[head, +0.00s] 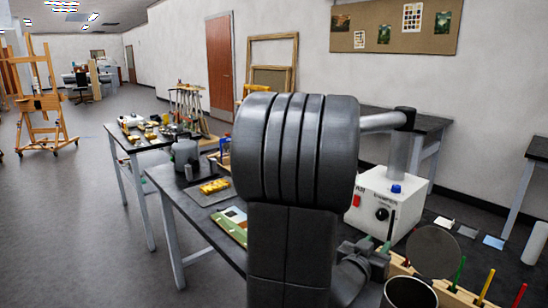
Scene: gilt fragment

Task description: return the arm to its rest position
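My arm stands upright in the middle of the head view, a thick dark grey link with a ribbed rounded joint on top, and hides much of the near table. Low to its right, a dark grey jointed part with small blocks seems to be my wrist and gripper (367,251). It is partly hidden and too small to tell whether its fingers are apart or whether it holds anything. It shows close in front of the white box (387,207), which has a red switch and a dark knob. I cannot tell whether they touch.
The dark near table (176,181) carries gold pieces (214,186) on a grey mat, a green-edged picture (232,224), a round dark disc (433,252) and a rack (450,294) of coloured handles. A tube rises from the box beside my arm. Floor (75,215) at left is clear.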

